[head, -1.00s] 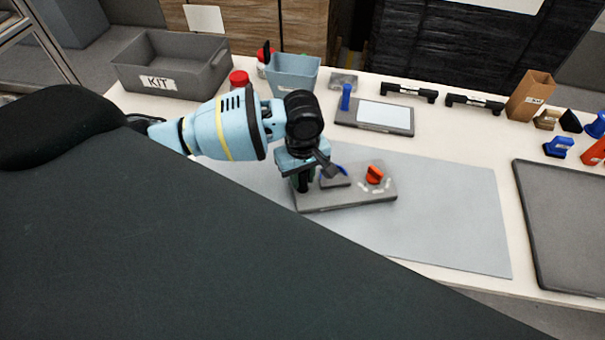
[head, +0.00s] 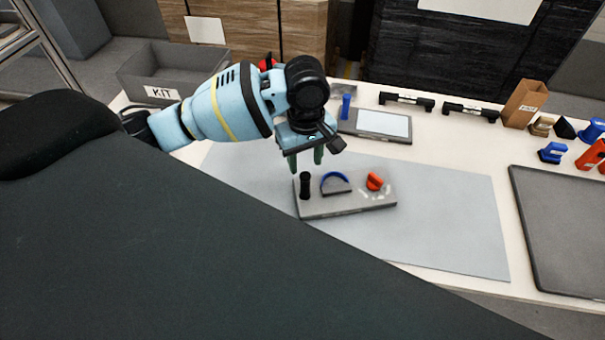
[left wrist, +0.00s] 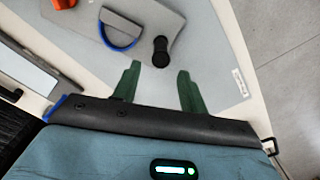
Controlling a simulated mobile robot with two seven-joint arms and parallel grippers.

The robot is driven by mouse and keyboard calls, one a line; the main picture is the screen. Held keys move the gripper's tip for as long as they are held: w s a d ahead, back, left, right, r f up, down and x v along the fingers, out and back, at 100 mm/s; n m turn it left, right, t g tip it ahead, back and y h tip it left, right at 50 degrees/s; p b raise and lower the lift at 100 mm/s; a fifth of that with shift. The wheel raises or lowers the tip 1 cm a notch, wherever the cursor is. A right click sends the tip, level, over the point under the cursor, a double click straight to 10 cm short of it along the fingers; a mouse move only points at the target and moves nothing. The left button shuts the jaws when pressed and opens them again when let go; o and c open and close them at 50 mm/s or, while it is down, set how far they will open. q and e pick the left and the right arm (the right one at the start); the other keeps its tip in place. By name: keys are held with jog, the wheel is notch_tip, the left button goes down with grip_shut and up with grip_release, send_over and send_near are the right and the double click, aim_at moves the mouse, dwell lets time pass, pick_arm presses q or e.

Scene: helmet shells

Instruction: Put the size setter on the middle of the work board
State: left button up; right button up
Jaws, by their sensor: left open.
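The size setter (head: 345,203) is a flat grey plate with a black upright post (head: 305,186), a blue arch and an orange knob (head: 375,181). It lies flat on the pale grey work board (head: 440,225), near the middle of the board's visible part. My dark body hides the board's front left. My left gripper (head: 306,163) is open and empty, above and behind the post, apart from it. In the left wrist view, the plate (left wrist: 165,22) and the post (left wrist: 160,50) show just beyond the open fingers (left wrist: 158,70). My right gripper is out of view.
A grey KIT bin (head: 215,62) stands back left. A grey device with a pale panel (head: 375,124) and black handles (head: 405,100) line the back. A brown bag (head: 525,102) and small blue and orange parts stand at right, with a dark tray (head: 565,230) in front. The board's right side is clear.

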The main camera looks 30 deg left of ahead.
pick_arm(q)
jog(key=shift+r, duration=1.6)
